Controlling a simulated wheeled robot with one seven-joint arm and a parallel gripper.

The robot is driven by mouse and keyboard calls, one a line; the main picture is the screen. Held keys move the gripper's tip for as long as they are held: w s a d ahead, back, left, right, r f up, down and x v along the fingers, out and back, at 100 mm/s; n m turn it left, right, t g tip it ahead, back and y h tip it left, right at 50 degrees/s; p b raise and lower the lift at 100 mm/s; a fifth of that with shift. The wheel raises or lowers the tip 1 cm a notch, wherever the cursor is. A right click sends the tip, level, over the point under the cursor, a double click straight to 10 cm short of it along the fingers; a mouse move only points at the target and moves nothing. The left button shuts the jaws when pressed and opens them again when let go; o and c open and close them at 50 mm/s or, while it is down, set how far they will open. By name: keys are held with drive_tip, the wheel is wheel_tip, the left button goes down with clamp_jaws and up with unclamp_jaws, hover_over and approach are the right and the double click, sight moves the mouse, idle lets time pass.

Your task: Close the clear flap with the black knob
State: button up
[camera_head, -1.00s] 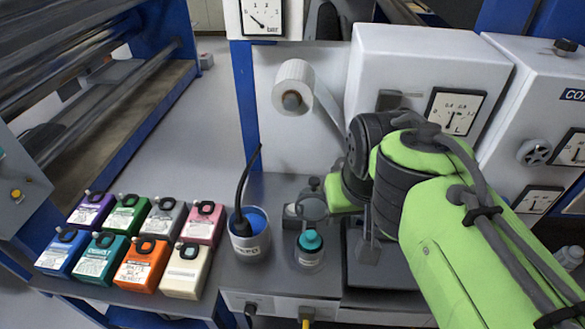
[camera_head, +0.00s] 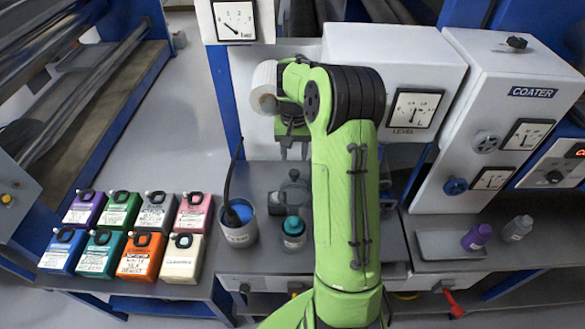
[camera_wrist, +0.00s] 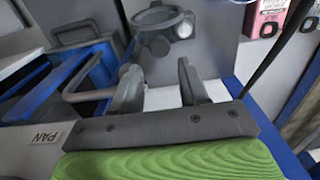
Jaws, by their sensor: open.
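My gripper (camera_head: 293,148) hangs in front of the white machine, its two grey fingers pointing down over the grey bench. In the wrist view my gripper (camera_wrist: 160,88) is open, with nothing between its fingers. A blue-edged pan unit (camera_wrist: 95,72) lies to the left there, beside a "PAN" label (camera_wrist: 45,140). A grey bent bar (camera_wrist: 88,96) runs close to the left finger; I cannot tell whether they touch. I cannot pick out the clear flap or its black knob with certainty; my arm hides part of the machine in the head view.
Several coloured bottles (camera_head: 132,268) stand at left.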

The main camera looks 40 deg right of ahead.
sight(294, 172)
wheel_tip(294, 172, down, 7)
drive_tip(key=shift+c, duration=0.4)
clamp_jaws()
